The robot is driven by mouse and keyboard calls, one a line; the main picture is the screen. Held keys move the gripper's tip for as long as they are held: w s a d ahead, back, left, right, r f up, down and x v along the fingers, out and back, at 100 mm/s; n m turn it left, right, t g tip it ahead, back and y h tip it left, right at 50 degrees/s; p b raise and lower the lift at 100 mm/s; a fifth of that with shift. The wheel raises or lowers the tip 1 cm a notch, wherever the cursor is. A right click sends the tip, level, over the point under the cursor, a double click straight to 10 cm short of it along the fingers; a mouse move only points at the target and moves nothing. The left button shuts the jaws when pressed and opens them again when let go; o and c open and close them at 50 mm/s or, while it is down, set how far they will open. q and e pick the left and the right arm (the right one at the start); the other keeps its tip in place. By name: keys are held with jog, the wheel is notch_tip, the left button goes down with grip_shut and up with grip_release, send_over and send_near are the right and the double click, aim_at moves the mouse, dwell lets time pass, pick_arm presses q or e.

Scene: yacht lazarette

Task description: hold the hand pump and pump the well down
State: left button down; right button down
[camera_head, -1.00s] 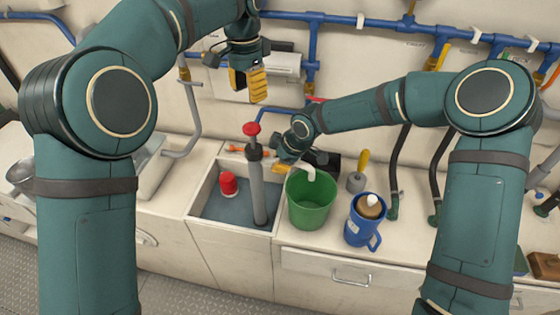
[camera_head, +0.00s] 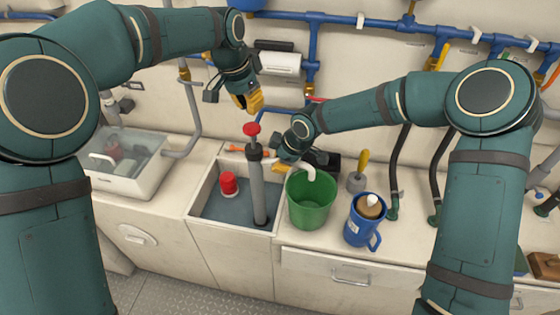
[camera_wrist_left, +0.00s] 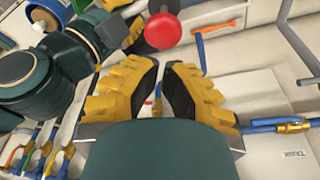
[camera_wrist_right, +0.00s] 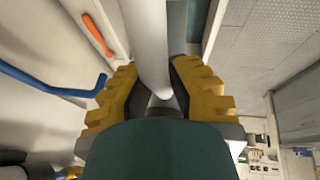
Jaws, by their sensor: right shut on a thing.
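The hand pump (camera_head: 257,190) is a grey upright tube with a red knob (camera_head: 251,129) on top. It stands in the open well (camera_head: 206,180), which has blue-grey water at its bottom. My right gripper (camera_head: 280,165) is shut on the pump; its wrist view shows the pale tube (camera_wrist_right: 150,45) between the yellow fingers. My left gripper (camera_head: 252,103) is open and empty, just above the red knob. The left wrist view shows the knob (camera_wrist_left: 163,30) beyond the parted fingers. A white spout (camera_head: 308,172) ends over the green bucket (camera_head: 309,204).
A red-and-white float-like thing (camera_head: 229,184) sits in the well. A blue jug (camera_head: 364,222) stands right of the bucket. A clear-lidded bin (camera_head: 125,160) is at left. Blue pipes (camera_head: 340,20) run along the back wall, and an orange-handled tool (camera_head: 236,148) lies behind the well.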

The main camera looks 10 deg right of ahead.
aim_at(253, 124)
pick_arm(q)
jog(key=shift+s+a+x, duration=0.15)
jog(key=shift+x, duration=0.75)
jog(key=shift+s+a+x, duration=0.15)
jog(key=shift+x, duration=0.75)
jog(key=shift+f, duration=0.1)
jog(key=shift+w+d, duration=0.1)
jog(key=shift+w, duration=0.05)
jog(key=shift+f, duration=0.15)
